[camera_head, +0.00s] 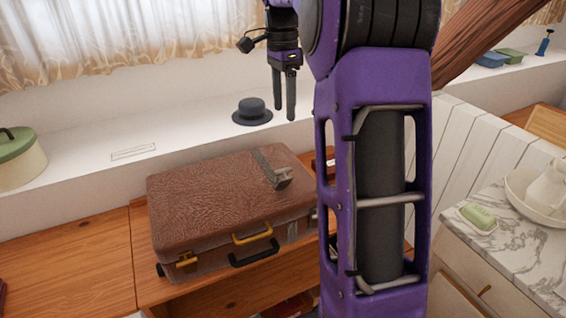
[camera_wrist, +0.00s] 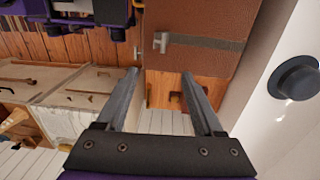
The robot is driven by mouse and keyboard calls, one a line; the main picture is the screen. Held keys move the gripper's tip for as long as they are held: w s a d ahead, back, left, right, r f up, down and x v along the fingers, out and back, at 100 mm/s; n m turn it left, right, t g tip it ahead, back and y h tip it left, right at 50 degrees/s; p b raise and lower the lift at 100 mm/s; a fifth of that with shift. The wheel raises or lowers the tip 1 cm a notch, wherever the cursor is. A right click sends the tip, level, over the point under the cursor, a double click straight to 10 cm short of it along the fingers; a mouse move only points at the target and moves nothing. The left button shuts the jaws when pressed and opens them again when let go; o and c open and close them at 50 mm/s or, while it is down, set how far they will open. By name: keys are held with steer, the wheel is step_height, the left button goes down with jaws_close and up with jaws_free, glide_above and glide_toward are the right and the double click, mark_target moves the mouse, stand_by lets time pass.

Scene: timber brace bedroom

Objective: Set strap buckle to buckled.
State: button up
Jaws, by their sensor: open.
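A brown leather suitcase (camera_head: 225,205) lies closed on the wooden bench. A grey strap (camera_head: 266,163) runs over its lid and ends in a grey metal buckle (camera_head: 282,180) near the right side. In the wrist view the suitcase (camera_wrist: 205,65) is beyond my fingers, with the strap (camera_wrist: 205,42) across it and the buckle (camera_wrist: 161,41) at its left end. My gripper (camera_head: 284,118) points down, open and empty, above and behind the suitcase, apart from it. It also shows in the wrist view (camera_wrist: 162,75). Whether the buckle is fastened cannot be told.
A dark hat (camera_head: 252,112) sits on the white sill (camera_head: 190,135) behind the suitcase. A green-lidded box (camera_head: 18,160) stands at the left. A marble-topped cabinet (camera_head: 515,245) with a green soap-like block (camera_head: 478,215) is at the right. My arm hides the suitcase's right surroundings.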

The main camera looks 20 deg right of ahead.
mark_target(285, 171)
steer(key=f+b, duration=0.1)
steer(key=f, duration=1)
steer(key=s+f+b, duration=0.1)
steer(key=f, duration=0.5)
steer(key=shift+s+f+b, duration=0.1)
steer(key=shift+b, duration=0.25)
jaws_close()
stand_by(0.5)
